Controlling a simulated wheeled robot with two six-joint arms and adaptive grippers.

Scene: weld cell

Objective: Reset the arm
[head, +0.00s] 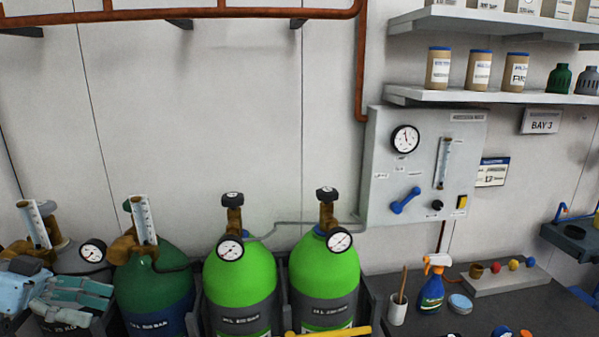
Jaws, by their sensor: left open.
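My left gripper (82,296) shows at the lower left of the head view, with teal fingers pointing right. It is open and nothing shows between its fingers. It is in front of a grey cylinder (75,262) at the far left and just left of a dark green cylinder (152,280). Whether it touches either one I cannot tell. The rest of my left arm is cut off by the left edge. My right gripper is not in view.
Two bright green cylinders (240,285) with gauges stand in the middle. A yellow bar (335,331) crosses low in front. A panel (425,165) with a blue lever hangs on the wall. A dark bench (480,315) at right holds a spray bottle (432,285) and a cup (397,310).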

